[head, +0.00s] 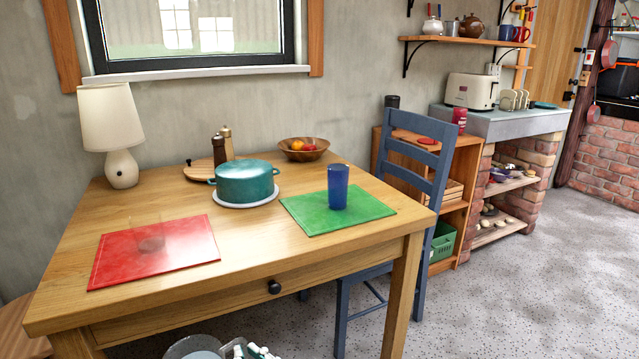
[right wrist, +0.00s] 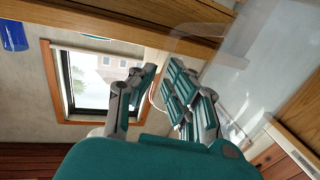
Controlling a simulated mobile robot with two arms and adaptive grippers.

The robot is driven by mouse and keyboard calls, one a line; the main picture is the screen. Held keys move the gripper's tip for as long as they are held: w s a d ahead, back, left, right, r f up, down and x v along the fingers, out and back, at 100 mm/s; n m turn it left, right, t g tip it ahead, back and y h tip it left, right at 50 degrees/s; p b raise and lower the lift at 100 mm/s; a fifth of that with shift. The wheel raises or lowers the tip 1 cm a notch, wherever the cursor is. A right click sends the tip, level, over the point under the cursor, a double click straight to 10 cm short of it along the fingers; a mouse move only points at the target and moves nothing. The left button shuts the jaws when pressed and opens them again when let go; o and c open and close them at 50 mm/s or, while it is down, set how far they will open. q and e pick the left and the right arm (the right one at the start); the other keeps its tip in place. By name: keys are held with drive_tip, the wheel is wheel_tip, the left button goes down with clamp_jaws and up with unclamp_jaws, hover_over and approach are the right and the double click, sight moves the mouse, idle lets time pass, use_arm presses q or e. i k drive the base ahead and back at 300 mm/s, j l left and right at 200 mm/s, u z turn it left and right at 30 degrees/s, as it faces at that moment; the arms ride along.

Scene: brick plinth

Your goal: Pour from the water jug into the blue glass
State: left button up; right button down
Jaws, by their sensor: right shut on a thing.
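The blue glass (head: 338,187) stands upright on the green mat (head: 300,212) at the right of the table. It also shows at the upper left corner of the right wrist view (right wrist: 13,36). The clear water jug (right wrist: 245,65) shows beside my right gripper (right wrist: 160,95), which is shut on it, apparently at the handle. In the head view the jug's rim (head: 195,345) and part of my right gripper (head: 250,350) show at the bottom edge, in front of the table; the rest is cut off. The water inside is hard to make out. My left gripper is out of view.
A teal pot (head: 245,183) on a white trivet stands left of the green mat. A faint clear object (head: 151,240) is on the red mat (head: 150,262). A fruit bowl (head: 304,150), mills and a lamp (head: 116,130) stand at the back. A blue chair (head: 405,160) is at the right.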

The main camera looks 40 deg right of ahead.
sight(337, 173)
drive_tip(key=i+z, duration=0.2)
drive_tip(key=z, duration=0.2)
drive_tip(key=i+j+z, duration=0.1)
drive_tip(key=z, duration=0.35)
drive_tip(key=i+z, duration=0.1)
drive_tip(key=z, duration=0.6)
